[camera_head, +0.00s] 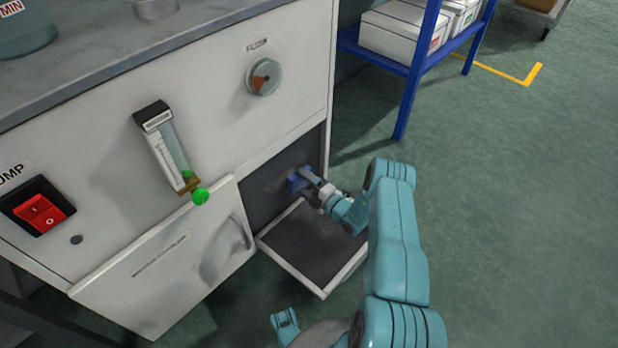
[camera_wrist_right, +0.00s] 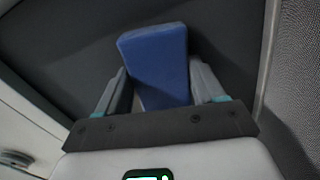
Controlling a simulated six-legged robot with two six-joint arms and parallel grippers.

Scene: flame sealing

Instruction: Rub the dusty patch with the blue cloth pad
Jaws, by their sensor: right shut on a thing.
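The blue cloth pad (camera_head: 296,184) is at the dark opening low on the cabinet's right side. It fills the middle of the right wrist view (camera_wrist_right: 155,62). My right gripper (camera_head: 308,187) is shut on the pad, with one finger on each side of it. The pad points toward the dark inner surface (camera_wrist_right: 70,50); I cannot tell whether it touches it. No dusty patch can be made out in either view; the pad and gripper cover part of the dark surface. My left gripper is not in view.
An open dark-faced flap (camera_head: 315,243) juts out below my right gripper. Left of the opening is a white panel with a handle (camera_head: 165,262). A flow gauge (camera_head: 168,150), a dial (camera_head: 263,77) and a red switch (camera_head: 40,212) are above. A blue shelf (camera_head: 408,95) stands behind.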

